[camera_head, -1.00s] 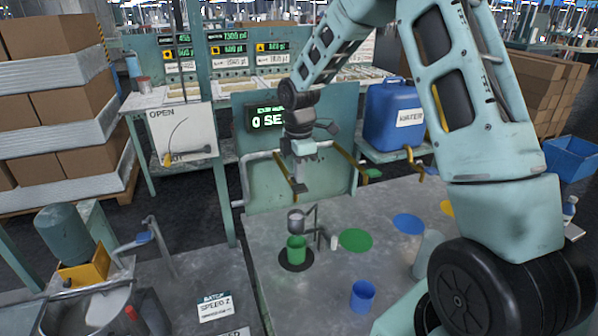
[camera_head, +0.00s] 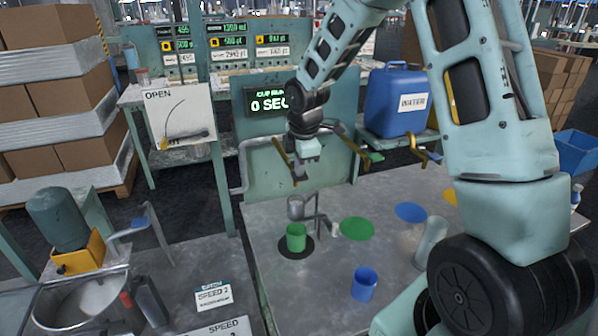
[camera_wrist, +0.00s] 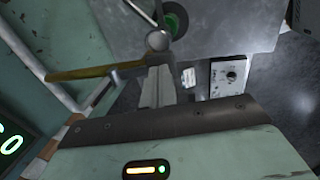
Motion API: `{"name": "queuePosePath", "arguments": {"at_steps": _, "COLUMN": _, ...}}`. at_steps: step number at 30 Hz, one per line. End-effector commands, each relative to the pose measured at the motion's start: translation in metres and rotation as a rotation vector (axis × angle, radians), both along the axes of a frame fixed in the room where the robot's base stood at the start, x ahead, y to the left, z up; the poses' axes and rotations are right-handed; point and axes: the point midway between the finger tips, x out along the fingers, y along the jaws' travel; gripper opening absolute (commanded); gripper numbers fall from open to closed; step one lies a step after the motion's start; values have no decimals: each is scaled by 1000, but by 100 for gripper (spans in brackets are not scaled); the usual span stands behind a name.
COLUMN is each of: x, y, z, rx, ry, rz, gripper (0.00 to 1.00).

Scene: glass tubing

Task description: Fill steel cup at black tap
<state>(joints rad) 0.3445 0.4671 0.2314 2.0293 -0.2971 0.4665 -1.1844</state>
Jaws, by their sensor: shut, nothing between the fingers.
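A small steel-coloured cup-like vessel (camera_head: 296,207) sits directly above a green cup (camera_head: 296,238), beside a thin metal stand (camera_head: 317,215). The green cup stands on a black disc (camera_head: 310,247). My gripper (camera_head: 299,182) points down just above the steel vessel, shut and empty. In the wrist view the closed fingers (camera_wrist: 158,82) stop short of the round steel vessel (camera_wrist: 158,40), and the green cup (camera_wrist: 174,20) shows beyond it. I cannot tell whether they touch it. I cannot make out a black tap for certain.
Brass-coloured bars (camera_head: 281,160) flank my gripper. A blue water jug (camera_head: 397,100) with a brass tap (camera_head: 425,152) stands at the back right. A blue cup (camera_head: 364,284) and a pale clear cup (camera_head: 430,242) stand on the grey table. Flat green and blue discs lie between.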

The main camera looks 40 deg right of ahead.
Motion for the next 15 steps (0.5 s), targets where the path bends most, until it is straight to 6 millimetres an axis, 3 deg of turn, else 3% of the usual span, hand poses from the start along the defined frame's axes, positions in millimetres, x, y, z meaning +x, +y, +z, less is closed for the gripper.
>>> {"name": "queuePosePath", "arguments": {"at_steps": 3, "x": -2, "y": 1, "z": -12, "rx": -20, "ry": -64, "rz": 3, "gripper": 0}}
{"name": "queuePosePath", "arguments": {"at_steps": 15, "x": -3, "y": 1, "z": -11, "rx": -36, "ry": -129, "rz": 0, "gripper": 0}}
